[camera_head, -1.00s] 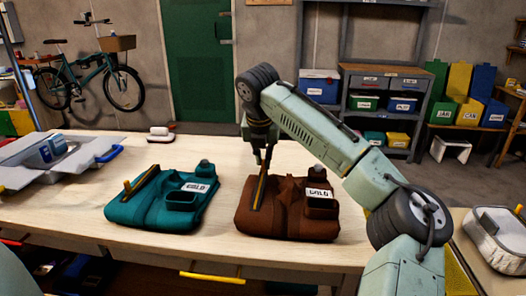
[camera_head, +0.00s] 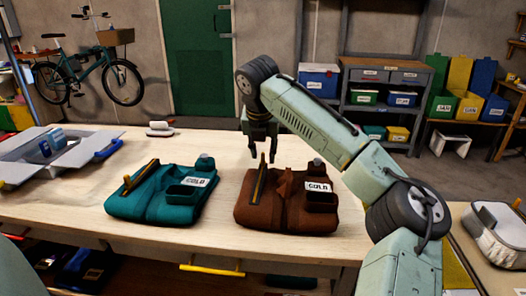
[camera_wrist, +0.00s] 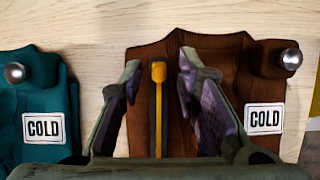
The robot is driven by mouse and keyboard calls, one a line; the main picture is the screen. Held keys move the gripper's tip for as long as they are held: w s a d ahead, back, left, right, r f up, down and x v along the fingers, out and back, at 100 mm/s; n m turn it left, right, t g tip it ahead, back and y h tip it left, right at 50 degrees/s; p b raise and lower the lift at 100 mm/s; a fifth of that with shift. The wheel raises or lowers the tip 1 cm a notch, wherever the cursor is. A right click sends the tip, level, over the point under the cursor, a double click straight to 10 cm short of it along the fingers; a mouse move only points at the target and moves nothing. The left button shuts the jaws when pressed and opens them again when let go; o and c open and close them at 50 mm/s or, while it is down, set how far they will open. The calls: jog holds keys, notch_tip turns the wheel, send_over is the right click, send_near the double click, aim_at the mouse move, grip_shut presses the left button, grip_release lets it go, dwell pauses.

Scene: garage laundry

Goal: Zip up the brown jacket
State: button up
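The brown jacket (camera_head: 285,212) lies on the wooden table with a white COLD label (camera_head: 319,187). A dark zip strip with a yellow line (camera_head: 258,187) runs along its left part. In the wrist view the yellow zip pull (camera_wrist: 158,72) is at the far end of that strip. My gripper (camera_head: 261,158) is at the jacket's far edge. In the wrist view its fingers (camera_wrist: 158,88) are spread apart, one on each side of the zip strip, with nothing gripped between them. I cannot tell exactly how high the fingertips are.
A teal jacket (camera_head: 160,196), also labelled COLD, lies to the left on the same table (camera_head: 90,213). A grey open box (camera_head: 27,165) stands at the far left, and a small white object (camera_head: 160,129) is near the back edge. Bare tabletop separates the jackets.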

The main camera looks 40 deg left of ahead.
jog(key=v, duration=1.2)
jog(key=shift+f, duration=0.1)
